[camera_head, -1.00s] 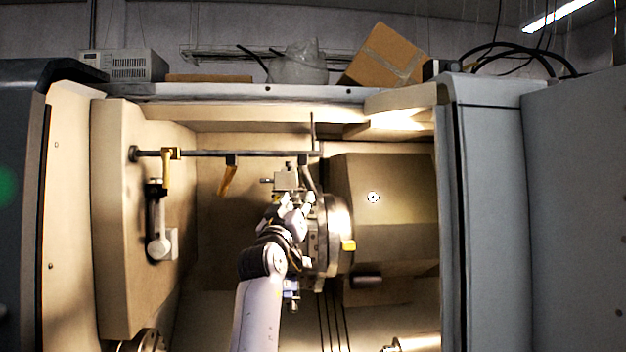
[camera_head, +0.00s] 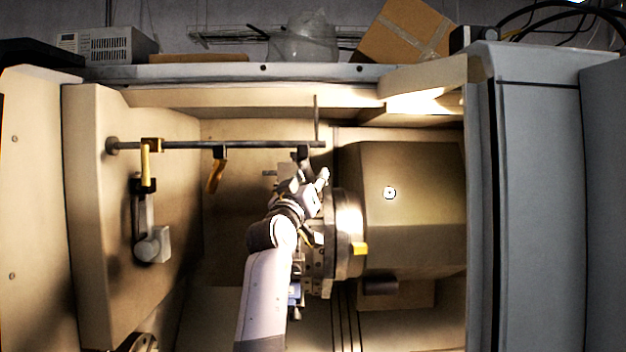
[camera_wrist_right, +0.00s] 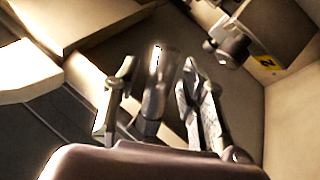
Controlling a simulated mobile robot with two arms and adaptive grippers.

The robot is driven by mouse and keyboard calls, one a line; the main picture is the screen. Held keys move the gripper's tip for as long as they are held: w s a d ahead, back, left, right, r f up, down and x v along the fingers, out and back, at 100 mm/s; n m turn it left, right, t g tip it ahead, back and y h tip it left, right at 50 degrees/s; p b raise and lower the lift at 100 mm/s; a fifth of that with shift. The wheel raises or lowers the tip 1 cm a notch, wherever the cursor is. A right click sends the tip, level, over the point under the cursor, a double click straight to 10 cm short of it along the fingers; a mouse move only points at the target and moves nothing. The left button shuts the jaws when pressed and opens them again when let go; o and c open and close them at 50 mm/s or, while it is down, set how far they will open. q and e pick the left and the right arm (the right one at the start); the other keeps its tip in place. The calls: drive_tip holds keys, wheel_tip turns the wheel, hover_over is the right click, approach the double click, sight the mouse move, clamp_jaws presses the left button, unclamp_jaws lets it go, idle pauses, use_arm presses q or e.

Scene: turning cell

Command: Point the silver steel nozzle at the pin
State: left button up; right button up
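The silver steel nozzle (camera_head: 323,177) is a short, bright piece below the right end of the rail, beside my right gripper (camera_head: 309,184). In the right wrist view a grey metal nozzle-like piece (camera_wrist_right: 156,88) stands between the two fingers of my right gripper (camera_wrist_right: 158,92). The fingers are apart, with gaps showing beside the piece, so the gripper looks open around it. I cannot pick out the pin for sure; a thin upright rod (camera_head: 316,118) rises at the rail's right end. My left gripper is not in view.
A yellow label (camera_wrist_right: 268,62) shows in the wrist view.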

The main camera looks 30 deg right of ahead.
drive_tip(key=shift+s+a, duration=0.1)
drive_tip(key=shift+a, duration=0.05)
drive_tip(key=shift+c, duration=0.9)
drive_tip(key=shift+d+f, duration=0.1)
drive_tip(key=shift+d, duration=0.15)
drive_tip(key=c, duration=0.4)
clamp_jaws()
